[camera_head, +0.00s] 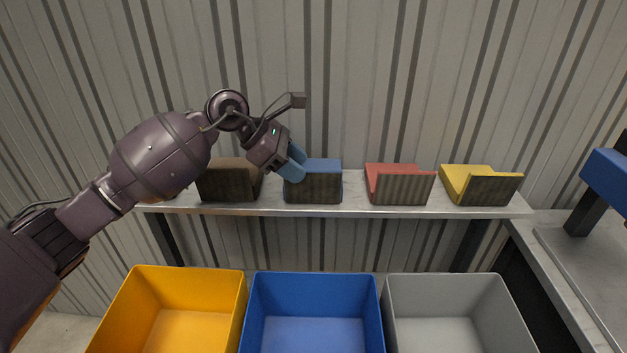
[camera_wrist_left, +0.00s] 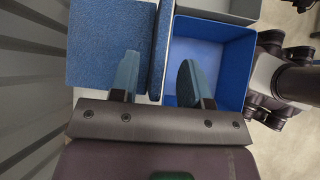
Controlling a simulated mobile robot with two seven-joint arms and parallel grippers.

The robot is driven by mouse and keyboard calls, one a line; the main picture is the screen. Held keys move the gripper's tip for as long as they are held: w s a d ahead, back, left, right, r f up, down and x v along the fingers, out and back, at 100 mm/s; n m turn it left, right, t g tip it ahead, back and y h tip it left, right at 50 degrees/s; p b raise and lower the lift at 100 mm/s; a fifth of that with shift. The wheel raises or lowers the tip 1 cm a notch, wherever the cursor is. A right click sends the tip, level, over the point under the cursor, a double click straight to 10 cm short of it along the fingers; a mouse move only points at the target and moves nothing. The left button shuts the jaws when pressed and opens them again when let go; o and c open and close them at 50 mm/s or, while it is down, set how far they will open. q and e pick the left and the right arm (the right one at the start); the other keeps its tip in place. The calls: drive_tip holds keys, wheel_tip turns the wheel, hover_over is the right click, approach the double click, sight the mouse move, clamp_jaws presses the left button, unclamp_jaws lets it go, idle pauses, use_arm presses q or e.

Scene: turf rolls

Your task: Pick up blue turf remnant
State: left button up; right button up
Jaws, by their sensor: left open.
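The blue turf remnant (camera_head: 322,165) sits on the narrow shelf, with a blue top and a dark front face. In the left wrist view, its blue flat part (camera_wrist_left: 100,45) lies at the upper left. Its upright strip (camera_wrist_left: 161,45) runs between my two fingertips. My left gripper (camera_head: 294,165) comes in from the left at the remnant's left part and covers some of it. In the left wrist view, the left gripper (camera_wrist_left: 157,82) is open, with one blue finger on each side of the strip. Contact cannot be told. My right gripper is not in view.
A brown remnant (camera_head: 229,184) stands left on the shelf (camera_head: 350,210); red (camera_head: 400,185) and yellow (camera_head: 480,185) ones stand right. Orange (camera_head: 190,280), blue (camera_head: 315,283) and grey (camera_head: 445,283) bins stand below in front. A corrugated wall (camera_head: 400,80) is behind.

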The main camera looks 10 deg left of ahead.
sight(314, 171)
use_arm(q)
drive_tip(key=shift+x, duration=1.3)
drive_tip(key=shift+c, duration=0.3)
clamp_jaws()
